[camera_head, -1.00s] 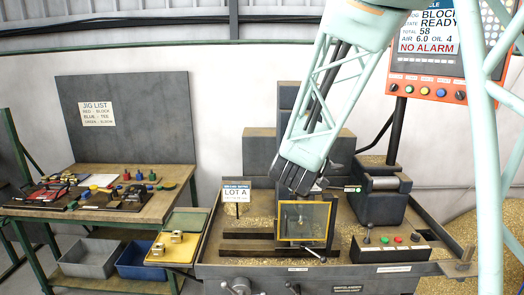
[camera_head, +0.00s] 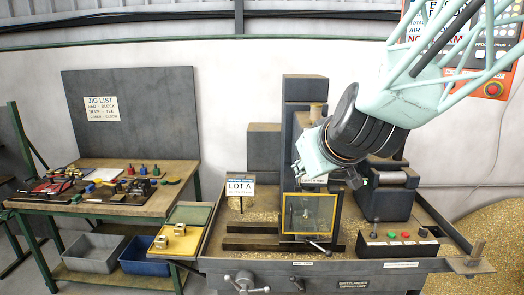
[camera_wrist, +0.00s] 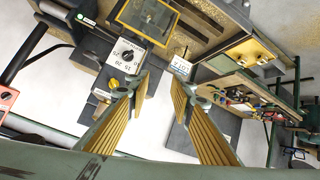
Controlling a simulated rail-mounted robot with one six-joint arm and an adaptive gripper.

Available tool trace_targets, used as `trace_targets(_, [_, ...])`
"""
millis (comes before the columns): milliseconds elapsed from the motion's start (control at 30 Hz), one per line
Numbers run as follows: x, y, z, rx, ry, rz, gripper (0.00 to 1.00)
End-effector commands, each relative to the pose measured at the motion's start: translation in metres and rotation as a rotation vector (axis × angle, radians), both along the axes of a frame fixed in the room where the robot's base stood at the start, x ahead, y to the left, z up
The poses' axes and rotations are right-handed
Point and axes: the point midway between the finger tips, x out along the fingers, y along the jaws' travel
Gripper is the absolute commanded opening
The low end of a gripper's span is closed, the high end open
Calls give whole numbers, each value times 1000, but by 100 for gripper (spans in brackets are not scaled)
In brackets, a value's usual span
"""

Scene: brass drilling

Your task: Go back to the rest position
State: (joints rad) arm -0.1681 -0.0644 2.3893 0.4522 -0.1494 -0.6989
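My gripper (camera_wrist: 168,105) is in the wrist view with its two ridged fingers spread wide apart and nothing between them. In the head view my gripper (camera_head: 325,182) is in front of the drilling machine's column (camera_head: 305,92), above the yellow-framed guard window (camera_head: 309,215). It is seen mostly from behind the wrist, so its fingers are partly hidden there. The guard window also shows at the top of the wrist view (camera_wrist: 150,18), beyond the fingers.
A wooden bench (camera_head: 172,170) with jigs and coloured knobs stands at the left. A yellow tray (camera_head: 175,243) with brass pieces is beside the machine bed. A LOT A sign (camera_head: 240,188) and a button panel (camera_head: 397,244) flank the guard. The control screen is partly behind my arm.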

Motion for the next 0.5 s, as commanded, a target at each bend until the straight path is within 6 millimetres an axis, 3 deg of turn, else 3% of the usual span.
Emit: trace_targets(500, [-114, -8, -23, 111, 190, -12, 22])
